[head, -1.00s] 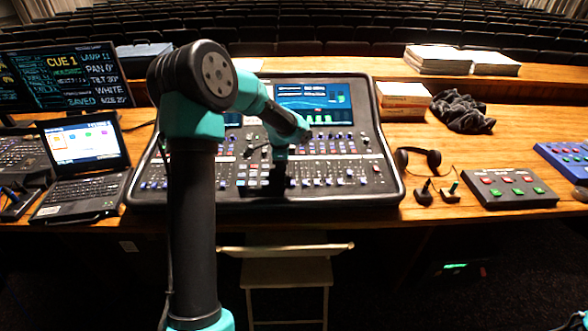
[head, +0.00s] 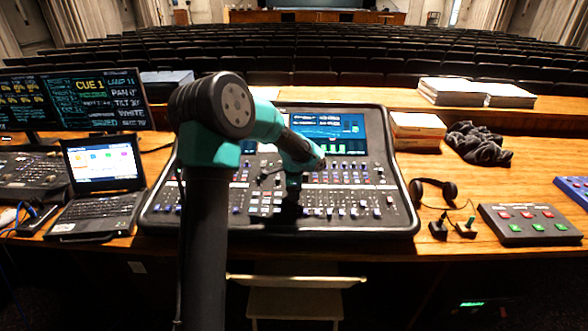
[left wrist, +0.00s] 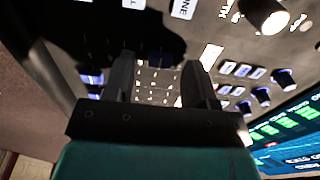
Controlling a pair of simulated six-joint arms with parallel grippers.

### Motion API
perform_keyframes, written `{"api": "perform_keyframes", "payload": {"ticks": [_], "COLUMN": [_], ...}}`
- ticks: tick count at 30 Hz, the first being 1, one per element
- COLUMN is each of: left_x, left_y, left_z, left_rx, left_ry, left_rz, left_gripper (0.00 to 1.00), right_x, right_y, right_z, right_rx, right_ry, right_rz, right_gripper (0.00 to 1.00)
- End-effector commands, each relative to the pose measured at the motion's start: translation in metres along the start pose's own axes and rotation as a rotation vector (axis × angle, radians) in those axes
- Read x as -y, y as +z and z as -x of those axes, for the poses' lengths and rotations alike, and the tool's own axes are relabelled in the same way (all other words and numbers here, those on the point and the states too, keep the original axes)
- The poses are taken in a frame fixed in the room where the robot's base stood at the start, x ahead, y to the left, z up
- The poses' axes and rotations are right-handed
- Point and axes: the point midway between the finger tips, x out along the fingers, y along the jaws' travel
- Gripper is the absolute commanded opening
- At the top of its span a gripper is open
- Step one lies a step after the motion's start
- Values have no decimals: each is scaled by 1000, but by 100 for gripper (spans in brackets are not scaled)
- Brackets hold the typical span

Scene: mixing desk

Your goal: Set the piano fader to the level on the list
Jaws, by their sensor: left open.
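The mixing desk (head: 372,222) stands on the wooden table, with a screen at its top and rows of faders and knobs below. My left gripper (head: 290,208) points down over the lower middle of the desk, at the fader rows. In the left wrist view my left gripper (left wrist: 158,68) is open, its two dark fingers apart close above the panel. A small lit patch of panel with marks shows between them; I cannot tell whether a fader cap is there. I cannot tell which fader is the piano one, and I see no readable list. My right gripper is not in view.
A laptop (head: 98,165) and monitors (head: 98,100) stand left of the desk. Headphones (head: 433,190), a button box (head: 528,224), boxes (head: 417,128) and a dark cloth (head: 478,144) lie to the right. A chair (head: 296,299) stands in front.

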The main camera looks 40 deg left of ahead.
Motion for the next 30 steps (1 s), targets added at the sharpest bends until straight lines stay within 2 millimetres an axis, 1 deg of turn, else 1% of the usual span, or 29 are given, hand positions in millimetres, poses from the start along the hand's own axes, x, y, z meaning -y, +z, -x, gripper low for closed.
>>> {"api": "perform_keyframes", "payload": {"ticks": [5,21,24,27,30], "left_x": [0,0,0,0,0], "left_y": [0,0,0,0,0], "left_z": [26,129,145,157,164], "left_rx": [-3,-3,-2,-2,-1], "left_ry": [-4,-4,-4,-3,0], "left_rz": [-1,1,0,0,0], "left_gripper": [51,51,51,51,51], "right_x": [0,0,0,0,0], "right_y": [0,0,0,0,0], "right_z": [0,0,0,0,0], "right_rx": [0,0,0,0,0], "right_ry": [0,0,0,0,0], "right_rz": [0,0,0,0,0], "right_gripper": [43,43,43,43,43]}}
